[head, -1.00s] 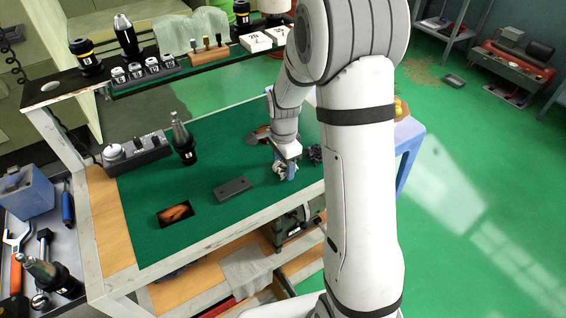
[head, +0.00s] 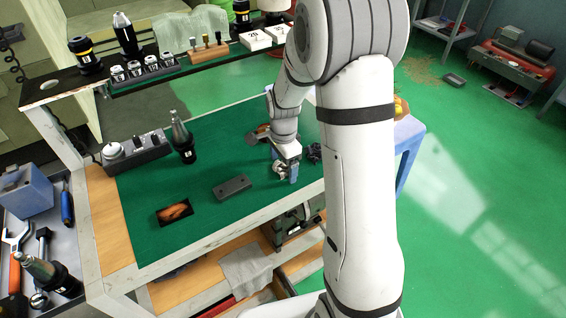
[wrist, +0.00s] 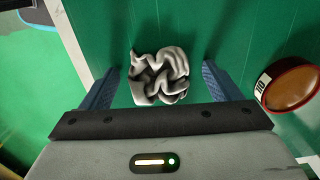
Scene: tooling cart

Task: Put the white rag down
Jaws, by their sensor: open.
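The white rag (wrist: 160,76) lies crumpled on the green mat in the wrist view, between the two blue fingers of my gripper (wrist: 160,70). The fingers are spread apart, with a gap on each side of the rag. In the head view the rag (head: 278,170) is a small pale patch beside my gripper (head: 287,174), low over the right part of the green bench top (head: 225,165). The arm and fingers partly hide that spot.
A round brown labelled container (wrist: 290,86) stands right of the fingers in the wrist view. A black tool holder (head: 183,140) stands further back. The mat between them is clear.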

